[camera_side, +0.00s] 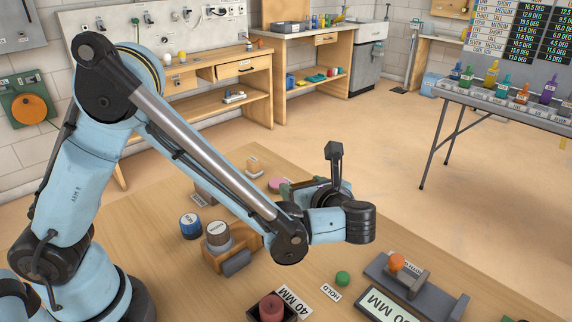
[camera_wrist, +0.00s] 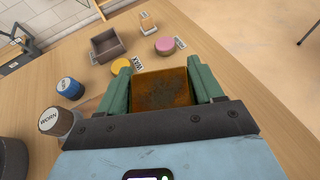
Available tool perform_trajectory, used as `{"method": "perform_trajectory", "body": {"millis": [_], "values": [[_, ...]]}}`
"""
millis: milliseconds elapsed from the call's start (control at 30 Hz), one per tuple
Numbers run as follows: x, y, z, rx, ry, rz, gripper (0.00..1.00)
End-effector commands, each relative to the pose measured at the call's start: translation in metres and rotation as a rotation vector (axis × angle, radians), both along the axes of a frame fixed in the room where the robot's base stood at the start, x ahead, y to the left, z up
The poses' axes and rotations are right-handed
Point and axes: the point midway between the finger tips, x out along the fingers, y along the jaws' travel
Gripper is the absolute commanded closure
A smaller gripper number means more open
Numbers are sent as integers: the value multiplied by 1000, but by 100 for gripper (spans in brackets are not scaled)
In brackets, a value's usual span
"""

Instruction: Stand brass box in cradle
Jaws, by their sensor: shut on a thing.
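My gripper (camera_wrist: 160,69) is shut on the brass box (camera_wrist: 161,92), with a green finger on its left and right sides in the wrist view. The box has a mottled, tarnished brown-orange face. In the side view my gripper (camera_side: 291,187) is above the middle of the table, and my wrist hides most of the box. No part is labelled as the cradle. A grey slotted holder (camera_side: 378,274) with an orange ball by it stands at the front right, and I cannot tell whether it is the cradle.
A wooden block holds a grey-topped cylinder (camera_side: 218,233), with a blue-sided cylinder (camera_side: 190,226) beside it. A grey open bin (camera_wrist: 107,46), a yellow disc (camera_wrist: 121,66) and a pink disc (camera_wrist: 166,46) lie beyond my gripper. A green ball (camera_side: 343,278) and dark tray (camera_side: 254,313) are at the front.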

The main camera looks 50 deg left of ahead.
Motion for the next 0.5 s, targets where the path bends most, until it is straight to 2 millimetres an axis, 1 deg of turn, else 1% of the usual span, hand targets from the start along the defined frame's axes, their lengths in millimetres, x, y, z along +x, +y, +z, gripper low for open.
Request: {"method": "perform_trajectory", "body": {"millis": [33,100,200,267,367,467,500], "values": [[-4,-9,6,0,0,-5,75],[-10,-17,11,0,-1,-4,75],[-15,-25,17,0,0,-1,75],[-15,-27,19,0,-1,6,75],[-9,-19,17,0,0,54,75],[4,0,9,0,-1,140,75],[9,9,6,1,-1,180,75]]}}
